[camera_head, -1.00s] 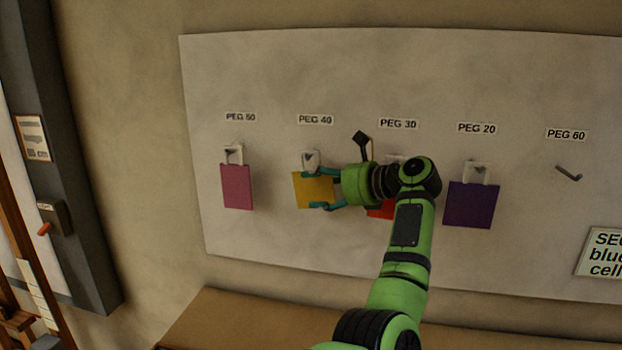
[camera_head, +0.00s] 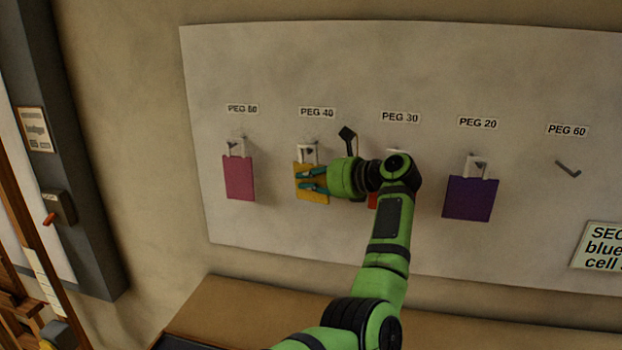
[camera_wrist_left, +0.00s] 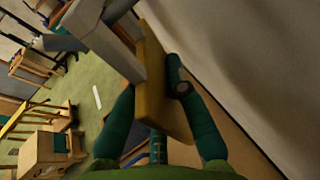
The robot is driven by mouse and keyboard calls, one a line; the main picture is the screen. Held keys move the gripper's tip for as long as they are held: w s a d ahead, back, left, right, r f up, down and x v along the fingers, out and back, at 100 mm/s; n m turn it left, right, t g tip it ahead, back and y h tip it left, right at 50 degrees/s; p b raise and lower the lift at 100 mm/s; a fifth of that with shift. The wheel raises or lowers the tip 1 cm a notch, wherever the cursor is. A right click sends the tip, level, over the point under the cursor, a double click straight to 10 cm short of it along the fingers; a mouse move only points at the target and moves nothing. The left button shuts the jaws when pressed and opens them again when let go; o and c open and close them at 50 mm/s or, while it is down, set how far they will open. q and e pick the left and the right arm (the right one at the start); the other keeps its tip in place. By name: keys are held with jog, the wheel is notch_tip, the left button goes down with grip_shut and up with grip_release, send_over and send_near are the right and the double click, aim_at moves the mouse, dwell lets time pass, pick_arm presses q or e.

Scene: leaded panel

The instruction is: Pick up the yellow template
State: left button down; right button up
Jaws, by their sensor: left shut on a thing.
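The yellow template (camera_head: 311,193) hangs by its pale top tab on the peg under the PEG 40 label (camera_head: 317,112). My left gripper (camera_head: 311,179) reaches it from the right, and its teal fingers are shut on the template. My right gripper is in neither view.
A pink template (camera_head: 239,179) hangs to the left and a purple template (camera_head: 469,198) to the right. A red template (camera_head: 373,201) is mostly hidden behind my left arm. PEG 60 (camera_head: 568,168) is bare. A brown bench top (camera_head: 230,302) runs below the board.

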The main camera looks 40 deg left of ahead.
pick_arm(q)
jog(key=shift+r, duration=0.1)
jog(key=shift+r+b, duration=0.45)
jog(key=shift+b, duration=0.35)
jog(key=s+d+b, duration=0.4)
jog(key=s+b, duration=0.1)
jog(key=s, duration=0.3)
jog(key=s+d+b, duration=0.4)
jog(key=s+b, duration=0.1)
jog(key=s, duration=0.2)
jog(key=shift+s+d+r, duration=0.25)
jog(key=shift+s+d, duration=0.1)
jog(key=shift+s, duration=0.05)
jog(key=shift+s, duration=0.1)
